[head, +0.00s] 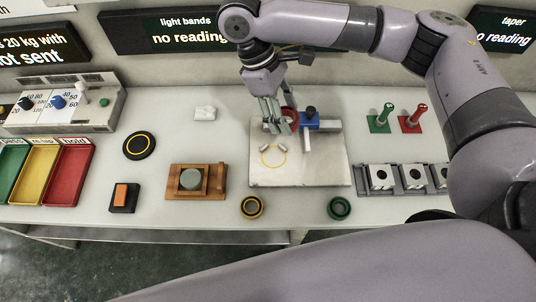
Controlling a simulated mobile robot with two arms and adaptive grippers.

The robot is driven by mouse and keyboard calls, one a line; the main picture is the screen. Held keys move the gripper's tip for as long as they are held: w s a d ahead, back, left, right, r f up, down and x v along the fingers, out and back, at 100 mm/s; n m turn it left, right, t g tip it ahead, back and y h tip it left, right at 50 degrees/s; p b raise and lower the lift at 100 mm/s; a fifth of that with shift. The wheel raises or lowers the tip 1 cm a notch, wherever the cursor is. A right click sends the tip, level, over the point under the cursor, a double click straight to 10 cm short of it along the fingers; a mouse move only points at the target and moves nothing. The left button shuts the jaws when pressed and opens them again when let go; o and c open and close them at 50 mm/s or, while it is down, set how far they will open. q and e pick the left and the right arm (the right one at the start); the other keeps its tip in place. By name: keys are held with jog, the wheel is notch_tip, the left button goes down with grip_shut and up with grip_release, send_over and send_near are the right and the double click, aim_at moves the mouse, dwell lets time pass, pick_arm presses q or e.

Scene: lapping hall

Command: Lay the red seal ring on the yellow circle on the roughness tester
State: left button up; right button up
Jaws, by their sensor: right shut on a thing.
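My right gripper (277,122) is shut on the red seal ring (291,114). It holds the ring over the back part of the roughness tester (325,172), a pale plate with a blue unit (309,121) at its back right. The fingers partly hide the ring. I cannot tell its exact height above the plate. The yellow circle (262,160) is drawn on the front left part of the plate, in front of the gripper. No ring lies on it. My left gripper is out of view.
Two small pale pegs (265,148) (288,147) stand at the circle's back edge. A wooden block with a grey disc (190,179) is to the left. A yellow-black ring (251,207) and a green ring (339,208) lie in front. Green and red stands (411,121) are to the right.

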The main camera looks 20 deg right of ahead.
jog(key=shift+w+a+r+n+t, duration=0.25)
jog(key=shift+w+a+n, duration=0.3)
jog(key=shift+n, duration=0.45)
jog(key=shift+w+a+r+n+t+h, duration=0.15)
jog(key=shift+w+n+t+h, duration=0.1)
jog(key=shift+n, duration=0.3)
jog(key=shift+w+a+f+n+t+h, duration=0.1)
jog(key=shift+n+t+h, duration=0.1)
jog(key=shift+n, duration=0.35)
send_over(277, 156)
jog(key=a, duration=0.2)
jog(key=f, duration=1.5)
jog(key=shift+w+d, duration=0.1)
jog(key=shift+d, duration=0.15)
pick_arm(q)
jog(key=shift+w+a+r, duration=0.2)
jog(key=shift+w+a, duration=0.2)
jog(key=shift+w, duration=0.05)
pick_arm(e)
jog(key=shift+f, duration=2.45)
jog(key=o, duration=1.2)
jog(key=shift+f, duration=0.1)
